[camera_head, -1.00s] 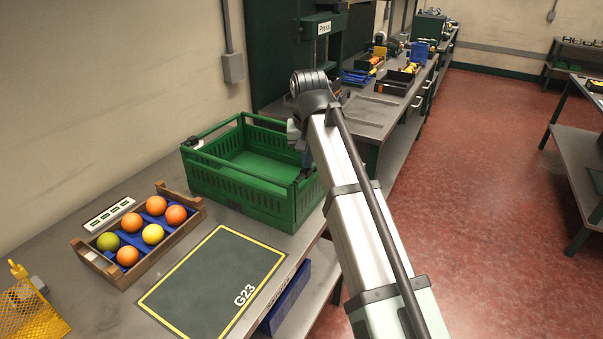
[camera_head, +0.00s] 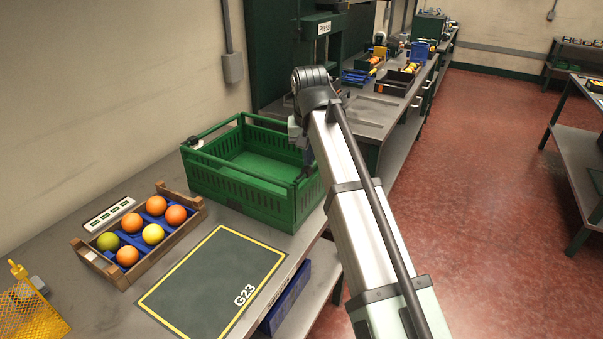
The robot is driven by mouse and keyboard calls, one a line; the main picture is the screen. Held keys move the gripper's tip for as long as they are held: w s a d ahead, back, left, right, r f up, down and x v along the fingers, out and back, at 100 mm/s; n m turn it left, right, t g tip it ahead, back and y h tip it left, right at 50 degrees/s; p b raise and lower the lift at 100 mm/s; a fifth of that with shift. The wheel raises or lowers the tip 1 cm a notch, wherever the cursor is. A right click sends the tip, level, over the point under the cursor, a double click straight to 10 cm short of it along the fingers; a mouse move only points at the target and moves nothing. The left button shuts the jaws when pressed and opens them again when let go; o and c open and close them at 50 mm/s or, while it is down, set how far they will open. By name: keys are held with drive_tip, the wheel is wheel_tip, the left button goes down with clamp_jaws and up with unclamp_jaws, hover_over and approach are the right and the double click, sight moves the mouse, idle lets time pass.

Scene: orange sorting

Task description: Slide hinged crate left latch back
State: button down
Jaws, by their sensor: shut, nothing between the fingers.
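The green hinged crate (camera_head: 235,192) stands open and empty on the bench. A small pale latch-like piece (camera_head: 194,142) sits at its left end. A dark fitting (camera_head: 302,174) is at its right end, close under my gripper, and its latch position is too small to tell. My gripper (camera_head: 307,163) points down at the right end of the crate, partly hidden behind my arm. It is shut with nothing held. I cannot tell whether its tips touch the crate.
A wooden tray (camera_head: 190,200) with several oranges and a green fruit stands left of the crate. A dark mat marked G23 (camera_head: 215,280) lies clear in front. A yellow mesh holder (camera_head: 35,310) is at lower left. The wall runs behind the bench.

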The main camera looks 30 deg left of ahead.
wheel_tip(320, 180, up, 6)
idle(0.8)
drive_tip(key=shift+r, duration=0.1)
drive_tip(key=w+d+f+m, duration=0.1)
drive_tip(key=w+d+f, duration=0.3)
drive_tip(key=d+f, duration=0.65)
drive_tip(key=w+d+f+m, duration=0.1)
drive_tip(key=w+d+f, duration=0.45)
drive_tip(key=f, duration=0.75)
drive_tip(key=s+d+f+m+g+h, duration=0.1)
drive_tip(key=s+d+f, duration=0.2)
drive_tip(key=d+f, duration=0.9)
drive_tip(key=s+d+f+m+g, duration=0.15)
drive_tip(key=s+d+f, duration=0.25)
drive_tip(key=d+f, duration=0.75)
drive_tip(key=s+d+f+m, duration=0.2)
drive_tip(key=s+d+f, duration=0.6)
drive_tip(key=d, duration=0.3)
drive_tip(key=s+f+g, duration=0.3)
drive_tip(key=s+f, duration=0.6)
drive_tip(key=s, duration=0.5)
drive_tip(key=s+f+g, duration=0.3)
drive_tip(key=s+f, duration=0.7)
drive_tip(key=s, duration=0.4)
drive_tip(key=shift+s, duration=0.4)
